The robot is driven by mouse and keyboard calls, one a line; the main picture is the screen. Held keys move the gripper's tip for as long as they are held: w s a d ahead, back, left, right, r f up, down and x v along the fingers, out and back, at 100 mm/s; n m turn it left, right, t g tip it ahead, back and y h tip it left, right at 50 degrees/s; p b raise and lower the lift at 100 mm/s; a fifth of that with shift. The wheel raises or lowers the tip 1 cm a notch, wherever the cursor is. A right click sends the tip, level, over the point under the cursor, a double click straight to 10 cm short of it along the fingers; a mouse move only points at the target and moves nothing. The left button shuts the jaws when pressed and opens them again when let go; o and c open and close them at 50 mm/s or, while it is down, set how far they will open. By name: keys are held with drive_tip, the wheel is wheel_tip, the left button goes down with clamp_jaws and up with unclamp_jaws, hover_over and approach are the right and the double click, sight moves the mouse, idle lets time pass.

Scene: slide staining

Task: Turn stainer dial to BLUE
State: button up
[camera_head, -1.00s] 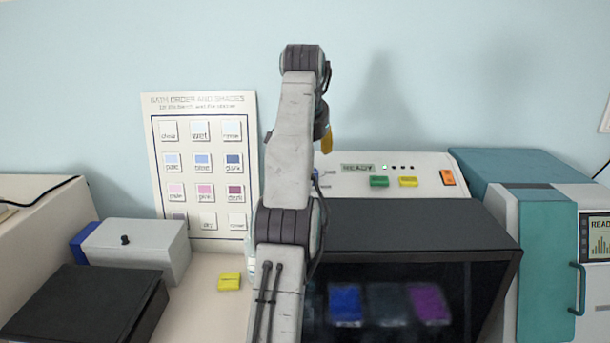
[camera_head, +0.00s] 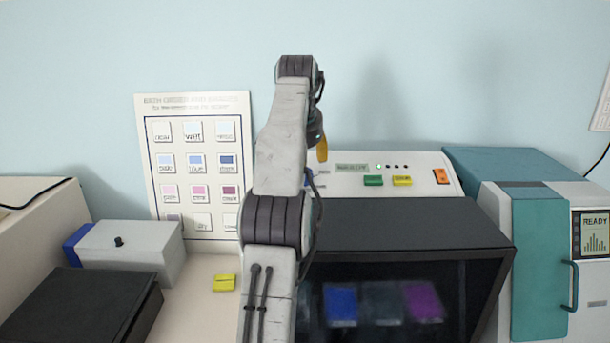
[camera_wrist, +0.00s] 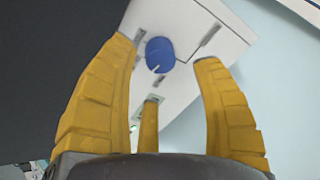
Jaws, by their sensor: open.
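The stainer dial (camera_wrist: 160,52) is a round blue knob with a short white mark, on the white control panel (camera_wrist: 188,32) in the wrist view. My gripper (camera_wrist: 164,57) has its yellow fingers spread, and the dial shows between and beyond the fingertips. I cannot tell how much gap is left, but nothing is held. In the head view my gripper (camera_head: 321,150) hangs by the left end of the stainer's panel (camera_head: 435,164). The labels around the dial are too small to read.
The stainer's dark hood (camera_head: 410,225) stands in front of the panel. Green (camera_head: 373,180), yellow (camera_head: 402,180) and orange (camera_head: 440,176) controls sit right of my gripper. A colour chart (camera_head: 195,165) leans on the wall at left. A teal machine (camera_head: 540,265) stands at right.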

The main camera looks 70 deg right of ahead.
drive_tip(key=shift+x, duration=2.6)
drive_tip(key=shift+o, duration=0.2)
drive_tip(key=shift+a, duration=0.1)
drive_tip(key=c, duration=1.2)
drive_tip(key=shift+m, duration=0.6)
clamp_jaws()
drive_tip(key=shift+f, duration=0.1)
drive_tip(key=o, duration=1.1)
unclamp_jaws()
drive_tip(key=shift+o, duration=0.3)
drive_tip(key=shift+r, duration=0.25)
